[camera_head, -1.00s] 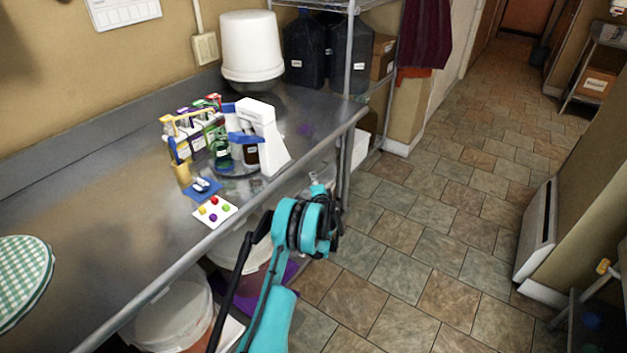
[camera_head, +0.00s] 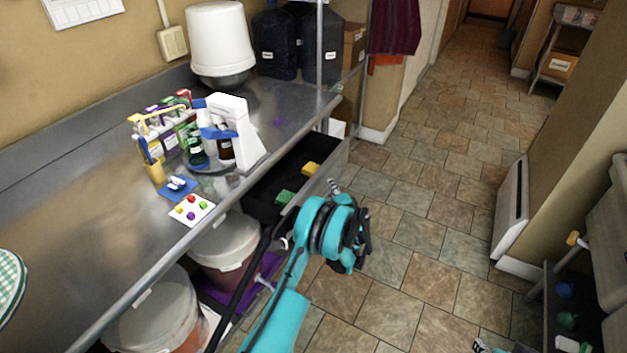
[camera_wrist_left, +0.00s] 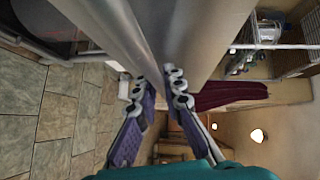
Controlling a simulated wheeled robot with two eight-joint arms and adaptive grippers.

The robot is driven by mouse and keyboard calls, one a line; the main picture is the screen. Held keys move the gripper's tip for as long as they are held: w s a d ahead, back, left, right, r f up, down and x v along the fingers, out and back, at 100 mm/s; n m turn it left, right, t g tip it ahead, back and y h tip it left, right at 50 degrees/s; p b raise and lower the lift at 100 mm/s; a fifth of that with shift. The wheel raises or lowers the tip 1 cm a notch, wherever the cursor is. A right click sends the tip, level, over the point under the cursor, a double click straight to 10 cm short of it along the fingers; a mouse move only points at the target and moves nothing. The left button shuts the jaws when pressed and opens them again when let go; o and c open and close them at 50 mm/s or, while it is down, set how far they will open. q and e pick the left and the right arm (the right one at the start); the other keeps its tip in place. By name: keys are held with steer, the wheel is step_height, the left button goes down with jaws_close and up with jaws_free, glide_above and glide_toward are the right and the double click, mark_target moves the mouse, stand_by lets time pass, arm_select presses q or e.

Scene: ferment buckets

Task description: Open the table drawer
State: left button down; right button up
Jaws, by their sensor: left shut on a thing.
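The table drawer (camera_head: 262,208) is pulled out from under the steel table's right end. Its dark inside shows a yellow sponge-like block (camera_head: 311,169) and a green one (camera_head: 285,197). My left gripper (camera_head: 334,187) is at the drawer's metal front (camera_head: 345,158), shut on its handle. In the left wrist view, the gripper's fingers (camera_wrist_left: 163,95) close around the end of a grey metal bar, likely the handle (camera_wrist_left: 118,35). The arm hides part of the drawer front. A small part of what looks like my right gripper (camera_head: 482,346) shows at the bottom edge; its jaws are unclear.
The steel table (camera_head: 90,235) holds a white dispenser-like device (camera_head: 235,130), bottles, a small tray of coloured pieces (camera_head: 191,210) and a white bucket (camera_head: 220,40). Lidded buckets (camera_head: 150,310) stand below.

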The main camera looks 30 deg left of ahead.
arm_select(q)
steer(key=d, duration=1.6)
steer(key=shift+d, duration=0.2)
steer(key=c, duration=1.9)
jaws_free()
steer(key=v, duration=1.2)
steer(key=shift+f, duration=0.1)
